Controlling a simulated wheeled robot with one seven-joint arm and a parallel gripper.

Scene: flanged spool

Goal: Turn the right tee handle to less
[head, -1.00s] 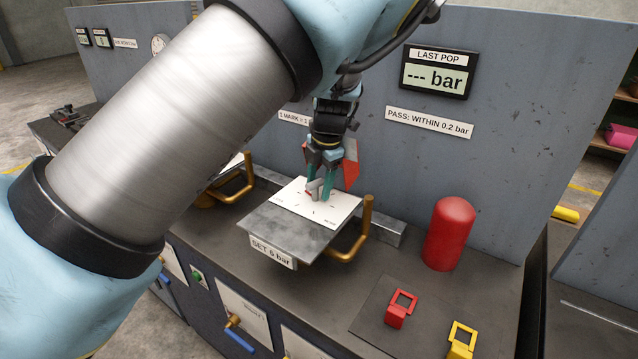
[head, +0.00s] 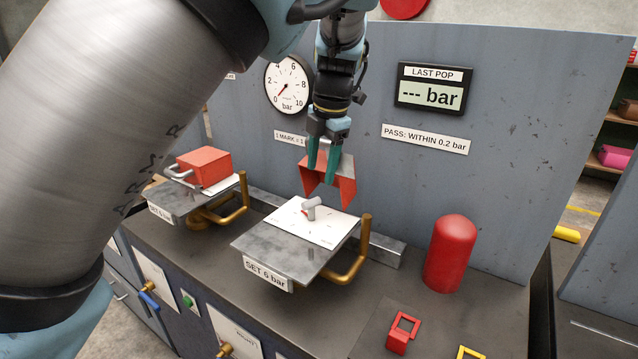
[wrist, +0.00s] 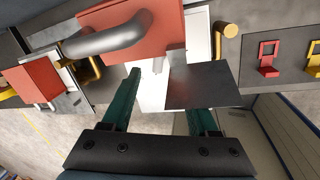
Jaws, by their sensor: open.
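The right tee handle (head: 311,205) is a small grey tee standing on a white marked card (head: 325,228) on the right steel plate, labelled "SET 6 bar". The card's markings are too small to read. My gripper (head: 321,174) is open and empty, pointing down above the tee handle and apart from it. A red raised cover (head: 343,188) stands just behind the fingers. In the wrist view my gripper's fingers (wrist: 163,92) are spread apart over the white card, and the red cover (wrist: 165,30) with a grey bar handle fills the top.
The left station has a closed red cover (head: 204,165) with a grey handle. Brass bent arms (head: 355,262) flank the right plate. A red cylinder (head: 450,254) stands to the right. Red tag (head: 402,333) and yellow tag (head: 468,353) lie in front. A gauge (head: 288,86) hangs behind.

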